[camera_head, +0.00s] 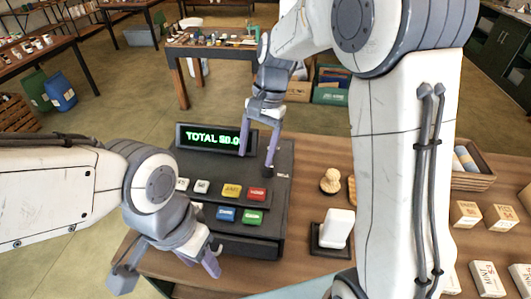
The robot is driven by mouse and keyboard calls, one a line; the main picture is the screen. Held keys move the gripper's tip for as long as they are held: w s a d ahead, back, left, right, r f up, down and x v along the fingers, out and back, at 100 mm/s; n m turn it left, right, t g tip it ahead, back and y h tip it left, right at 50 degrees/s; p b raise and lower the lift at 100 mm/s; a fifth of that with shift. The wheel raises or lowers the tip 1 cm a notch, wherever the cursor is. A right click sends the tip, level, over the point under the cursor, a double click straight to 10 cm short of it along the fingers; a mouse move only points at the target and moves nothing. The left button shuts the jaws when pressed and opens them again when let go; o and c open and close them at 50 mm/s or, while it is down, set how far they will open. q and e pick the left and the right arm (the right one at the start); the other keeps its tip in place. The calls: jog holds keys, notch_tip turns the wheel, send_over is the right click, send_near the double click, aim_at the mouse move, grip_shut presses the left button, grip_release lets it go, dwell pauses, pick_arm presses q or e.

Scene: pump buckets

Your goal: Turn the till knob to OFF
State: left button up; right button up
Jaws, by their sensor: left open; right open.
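The black till (236,235) stands on the wooden counter, with a lit green display (208,137) reading "TOTAL $0.0" and coloured keys on its top. My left gripper (166,274) is open and empty, in front of the till's lower left corner.
Small labelled boxes (466,214) and a wooden tray (474,180) lie at the right. My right arm hides part of the counter. A cluttered table (178,51) stands behind.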

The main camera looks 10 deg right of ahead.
aim_at(268, 170)
jog(key=w+d+f+m+y, duration=0.1)
jog(key=w+d+f+m, duration=0.1)
jog(key=w+d+m, duration=0.6)
jog(key=a+f+p, duration=0.1)
jog(key=f, duration=0.2)
jog(key=s+a+f+n+p, duration=0.1)
jog(key=f, duration=0.2)
jog(key=s+a+f+n, duration=0.1)
jog(key=f, duration=0.2)
jog(key=shift+s+f+p, duration=0.2)
jog(key=shift+f+p, duration=0.15)
jog(key=shift+p, duration=0.05)
jog(key=shift+y, duration=0.3)
grip_shut()
